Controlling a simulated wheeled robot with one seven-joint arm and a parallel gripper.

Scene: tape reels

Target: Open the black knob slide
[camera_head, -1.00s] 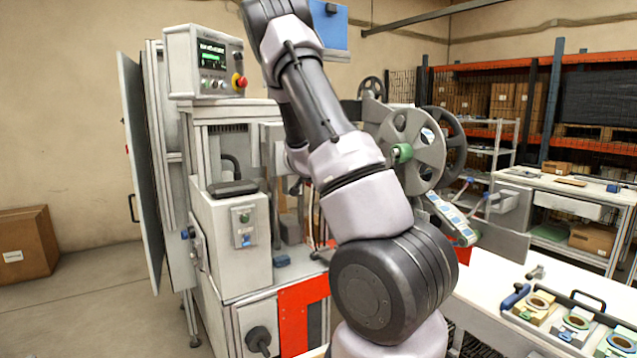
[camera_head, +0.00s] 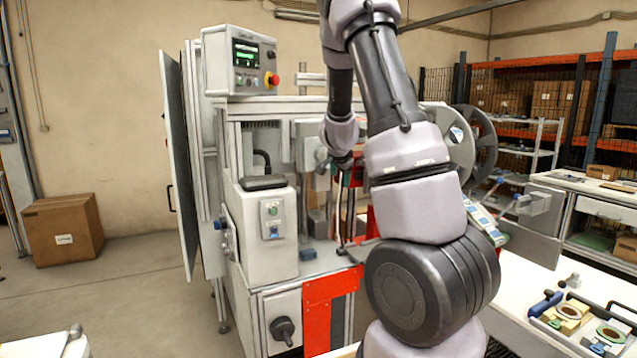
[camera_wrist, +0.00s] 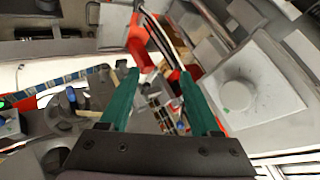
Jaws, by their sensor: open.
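A black knob (camera_head: 283,328) sticks out of a pale panel (camera_head: 272,304) low on the machine's front, left of a red panel. No gap shows around that panel, but its edges are too small to judge. My gripper shows in the wrist view (camera_wrist: 160,76), its two green fingers apart with nothing held between them. In the head view my arm reaches into the machine's work area, above and right of the knob, and mostly hides the gripper. The gripper is clear of the knob. I cannot make out the black knob in the wrist view.
A red panel (camera_head: 331,312) stands right of the knob. A pale housing with buttons (camera_head: 268,230) rises above it. Floor left of the machine is clear up to a cardboard box (camera_head: 63,230).

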